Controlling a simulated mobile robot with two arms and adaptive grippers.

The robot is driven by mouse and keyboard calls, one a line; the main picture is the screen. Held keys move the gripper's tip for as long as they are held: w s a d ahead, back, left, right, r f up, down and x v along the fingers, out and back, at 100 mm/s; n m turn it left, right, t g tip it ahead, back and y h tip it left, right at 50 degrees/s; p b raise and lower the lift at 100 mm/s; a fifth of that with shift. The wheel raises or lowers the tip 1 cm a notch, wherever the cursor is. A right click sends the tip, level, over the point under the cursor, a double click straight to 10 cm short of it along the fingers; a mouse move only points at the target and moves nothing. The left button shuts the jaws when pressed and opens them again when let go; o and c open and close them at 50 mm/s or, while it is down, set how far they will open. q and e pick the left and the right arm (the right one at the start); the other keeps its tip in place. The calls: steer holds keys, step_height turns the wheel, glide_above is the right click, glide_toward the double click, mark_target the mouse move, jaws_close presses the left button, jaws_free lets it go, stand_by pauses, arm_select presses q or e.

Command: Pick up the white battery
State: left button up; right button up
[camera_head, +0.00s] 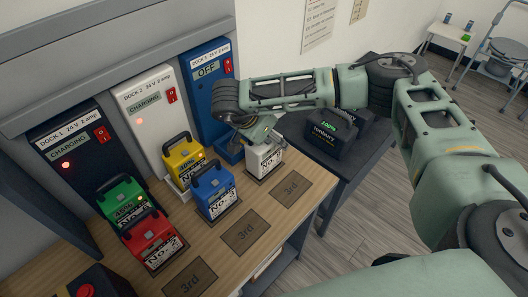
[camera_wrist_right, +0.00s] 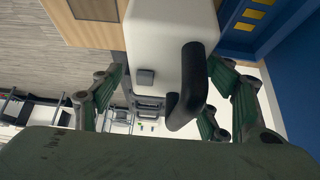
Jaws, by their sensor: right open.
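The white battery (camera_head: 265,163) stands upright on the wooden bench, at the far end of the row beside the blue dock. My right gripper (camera_head: 262,136) is over its top and hides its handle in the head view. In the right wrist view the white battery (camera_wrist_right: 165,40) fills the middle, with its black handle (camera_wrist_right: 187,85) towards the camera. The green fingers of my right gripper (camera_wrist_right: 163,80) are spread on either side of the battery and handle. I cannot tell whether a finger touches it. My left gripper is not in view.
Blue (camera_head: 214,192), yellow (camera_head: 184,158), green (camera_head: 125,201) and red (camera_head: 150,239) batteries stand nearby. The white dock (camera_head: 148,105) and dark dock (camera_head: 80,150) read CHARGING; the blue dock (camera_head: 208,85) reads OFF. The marked 3rd spots are empty.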

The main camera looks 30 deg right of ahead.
jaws_close()
stand_by(0.6)
steer(key=shift+w+r, duration=0.15)
steer(key=shift+w, duration=0.05)
